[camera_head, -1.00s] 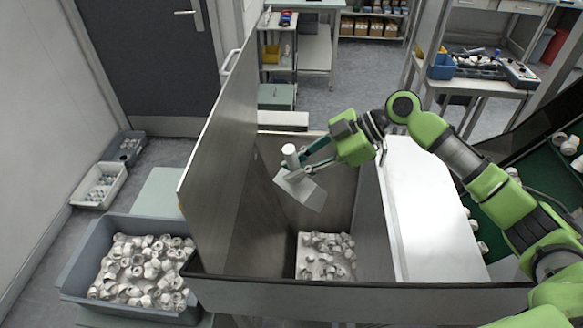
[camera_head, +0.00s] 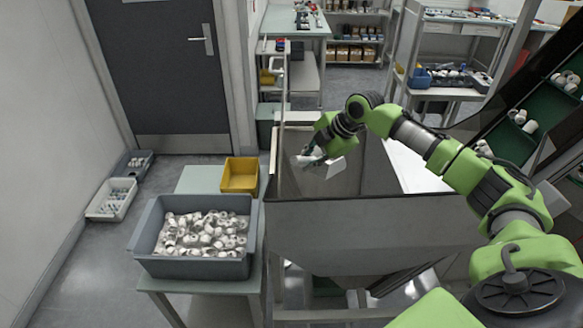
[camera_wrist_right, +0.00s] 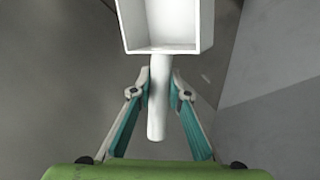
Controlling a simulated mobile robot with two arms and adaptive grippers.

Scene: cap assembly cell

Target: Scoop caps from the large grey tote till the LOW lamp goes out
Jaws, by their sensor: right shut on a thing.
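The large grey tote (camera_head: 146,235) stands on a table at the left, with many white caps (camera_head: 200,240) in it. My right gripper (camera_head: 312,156) is shut on the handle of a white scoop (camera_head: 330,169), over the open metal hopper (camera_head: 340,232). The right wrist view shows the handle between the fingers (camera_wrist_right: 160,92) and the scoop's pan (camera_wrist_right: 166,46), which looks empty. The hopper's floor is hidden behind its front wall in the head view. No LOW lamp can be made out. My left gripper is not in view.
A yellow bin (camera_head: 240,174) stands behind the tote on the pale green table (camera_head: 200,178). Two small bins, one light (camera_head: 100,212) and one dark, are on the floor at left. Green shelving with caps is at right.

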